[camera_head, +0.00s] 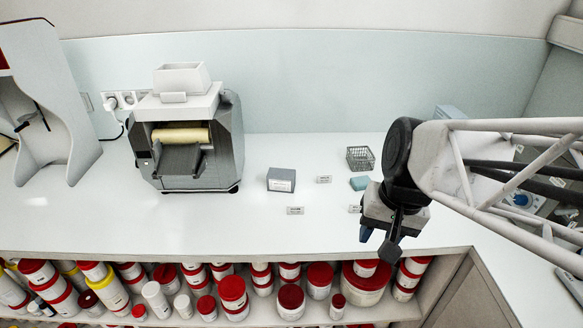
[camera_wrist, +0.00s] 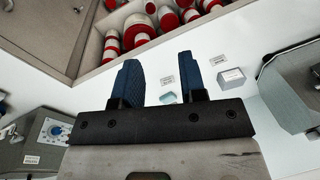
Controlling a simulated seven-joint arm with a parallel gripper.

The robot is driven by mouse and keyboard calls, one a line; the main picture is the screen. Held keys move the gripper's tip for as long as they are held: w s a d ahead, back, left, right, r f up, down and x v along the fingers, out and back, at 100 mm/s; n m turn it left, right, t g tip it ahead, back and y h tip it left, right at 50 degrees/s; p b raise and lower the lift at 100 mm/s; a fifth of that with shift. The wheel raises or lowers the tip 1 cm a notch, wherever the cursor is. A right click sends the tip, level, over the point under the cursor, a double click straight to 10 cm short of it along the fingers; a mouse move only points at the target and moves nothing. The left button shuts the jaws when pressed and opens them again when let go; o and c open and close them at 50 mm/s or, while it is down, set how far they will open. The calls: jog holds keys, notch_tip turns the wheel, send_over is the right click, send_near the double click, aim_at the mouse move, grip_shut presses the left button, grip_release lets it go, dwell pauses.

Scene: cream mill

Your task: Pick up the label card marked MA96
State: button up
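Small white label cards stand on the white counter in the head view: a front-left card (camera_head: 295,210), a card further back (camera_head: 323,179), and a right card (camera_head: 354,209) partly covered by my gripper (camera_head: 378,242). Their print is too small to read, so I cannot tell which is MA96. In the wrist view one card (camera_wrist: 167,79) shows between the blue fingers of my gripper (camera_wrist: 163,76), and another card (camera_wrist: 217,59) lies to the right. The fingers are apart with nothing held, above the counter near its front edge.
A grey box (camera_head: 281,180), a teal block (camera_head: 360,184) and a wire basket (camera_head: 360,158) stand near the cards. A grey mill (camera_head: 187,140) is on the left. Red-lidded tubs (camera_head: 232,292) fill the shelf below. The counter's front left is clear.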

jog(key=w+a+f+m+g+y, duration=0.1)
jog(key=w+a+f+m+y, duration=0.25)
jog(key=w, duration=0.35)
jog(key=w+a+f+m+g+y, duration=0.25)
jog(key=w+f+m, duration=0.2)
jog(key=w, duration=0.25)
jog(key=m+t+y, duration=0.3)
jog(key=m+y, duration=0.2)
jog(key=m, duration=0.2)
send_near(296, 206)
jog(key=shift+s+a+f+g, duration=0.25)
jog(key=shift+s+a+f, duration=0.15)
jog(key=shift+a+f, duration=0.4)
jog(key=shift+w+f+m+y, duration=0.3)
jog(key=shift+w+y, duration=0.2)
jog(key=shift+w, duration=0.1)
jog(key=shift+x, duration=1.3)
jog(key=shift+x, duration=2.6)
jog(key=shift+w+a+r, duration=0.1)
jog(key=shift+r, duration=0.1)
grip_shut()
